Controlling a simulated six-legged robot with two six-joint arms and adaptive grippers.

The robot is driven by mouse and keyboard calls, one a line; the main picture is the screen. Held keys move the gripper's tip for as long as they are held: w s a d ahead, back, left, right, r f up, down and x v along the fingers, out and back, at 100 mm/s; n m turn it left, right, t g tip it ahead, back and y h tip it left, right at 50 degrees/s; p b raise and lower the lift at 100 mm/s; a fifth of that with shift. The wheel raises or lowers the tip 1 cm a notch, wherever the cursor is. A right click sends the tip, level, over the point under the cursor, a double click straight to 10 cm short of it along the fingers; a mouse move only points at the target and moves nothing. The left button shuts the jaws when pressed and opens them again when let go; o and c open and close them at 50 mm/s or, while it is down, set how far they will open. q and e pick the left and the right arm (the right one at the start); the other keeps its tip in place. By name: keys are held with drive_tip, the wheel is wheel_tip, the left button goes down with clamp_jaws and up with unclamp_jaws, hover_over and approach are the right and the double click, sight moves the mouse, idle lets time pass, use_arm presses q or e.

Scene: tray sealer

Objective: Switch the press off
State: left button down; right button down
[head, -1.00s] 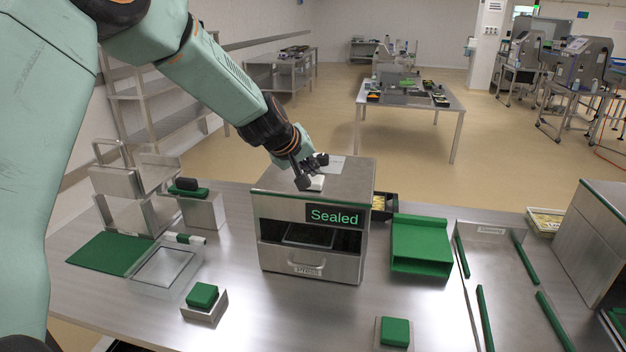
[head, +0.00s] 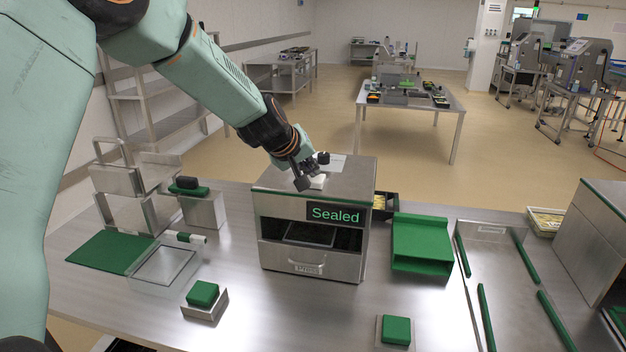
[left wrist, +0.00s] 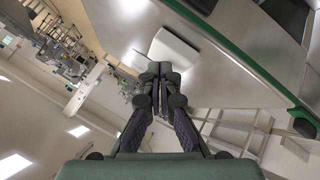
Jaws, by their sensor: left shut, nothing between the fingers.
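The press (head: 313,262) is a steel box on the table with a screen (head: 335,214) reading "Sealed" in green and a drawer with a handle below. A white rocker-like switch (head: 317,183) sits on its top. My left gripper (head: 303,183) is shut and empty, with its fingertips at the switch in the head view. In the left wrist view the shut fingertips (left wrist: 158,68) are close to the white switch (left wrist: 174,50); whether they touch it I cannot tell. My right gripper is not in view.
A green-topped block (head: 203,294), a clear-sided tray frame (head: 165,265) and a green mat (head: 105,252) lie left of the press. A green stand (head: 421,245) and a railed steel chute (head: 500,262) are on the right. The table front is mostly clear.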

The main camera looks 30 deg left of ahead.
sight(312, 179)
use_arm(q)
drive_tip(key=shift+w+d+f, duration=0.1)
drive_tip(key=shift+w, duration=0.05)
drive_tip(key=shift+f, duration=0.2)
idle(0.4)
drive_tip(key=shift+r, duration=0.15)
drive_tip(key=shift+r+p, duration=0.45)
drive_tip(key=shift+r, duration=0.1)
wheel_tip(312, 179, up, 6)
drive_tip(key=p, duration=0.6)
idle(1.2)
